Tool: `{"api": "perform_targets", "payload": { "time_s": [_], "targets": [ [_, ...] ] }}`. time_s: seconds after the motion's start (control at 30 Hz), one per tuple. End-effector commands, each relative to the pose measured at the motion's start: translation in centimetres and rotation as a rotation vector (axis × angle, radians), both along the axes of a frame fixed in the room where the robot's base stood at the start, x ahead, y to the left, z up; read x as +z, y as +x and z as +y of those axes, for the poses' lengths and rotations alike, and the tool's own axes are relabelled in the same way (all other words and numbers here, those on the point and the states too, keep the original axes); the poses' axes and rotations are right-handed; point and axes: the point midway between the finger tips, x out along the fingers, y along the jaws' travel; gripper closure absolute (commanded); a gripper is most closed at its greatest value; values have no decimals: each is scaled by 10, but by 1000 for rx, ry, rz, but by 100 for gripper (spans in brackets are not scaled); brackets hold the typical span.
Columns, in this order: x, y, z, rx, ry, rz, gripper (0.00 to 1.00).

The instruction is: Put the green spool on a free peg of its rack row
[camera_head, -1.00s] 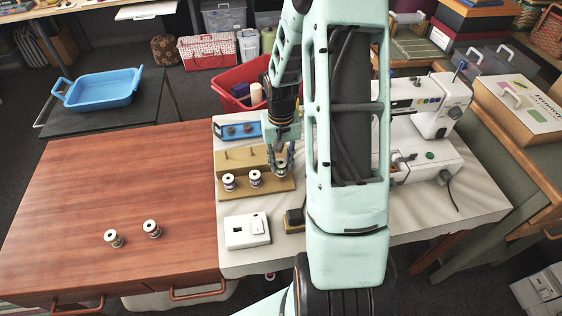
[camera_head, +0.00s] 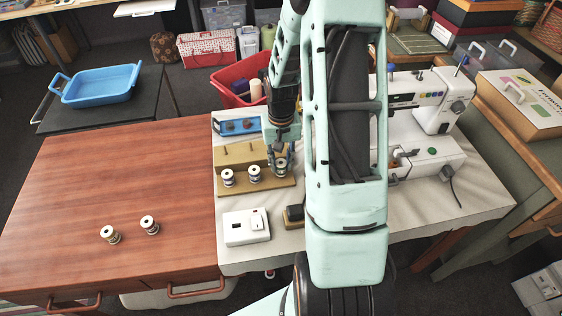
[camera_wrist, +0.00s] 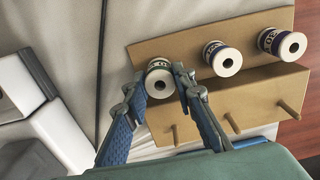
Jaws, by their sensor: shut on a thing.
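The wooden rack (camera_head: 236,190) has a lower front row and a raised back row of bare pegs; it also shows in the wrist view (camera_wrist: 150,55). My gripper (camera_head: 280,168) is over the right end of the front row. In the wrist view, my gripper (camera_wrist: 165,72) is shut on the green spool (camera_wrist: 159,83), with a finger on each side. The green spool is in line with two spools, a navy-banded one (camera_wrist: 222,59) and another dark-banded one (camera_wrist: 282,44). Whether it is fully down on a peg is hidden.
Two loose spools (camera_head: 109,234) (camera_head: 149,225) stand on the brown table. A blue holder (camera_head: 236,127) is behind the rack, and a white box (camera_head: 246,228) is in front. A sewing machine (camera_head: 425,100) stands to the right. The brown table's middle (camera_head: 120,180) is clear.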

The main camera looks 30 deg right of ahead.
Motion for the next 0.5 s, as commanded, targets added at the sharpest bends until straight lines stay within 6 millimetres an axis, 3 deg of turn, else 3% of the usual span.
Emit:
{"api": "perform_targets", "payload": {
  "time_s": [0.5],
  "targets": [
    [-13, 0, 0, 0, 0, 0, 100]
  ]
}}
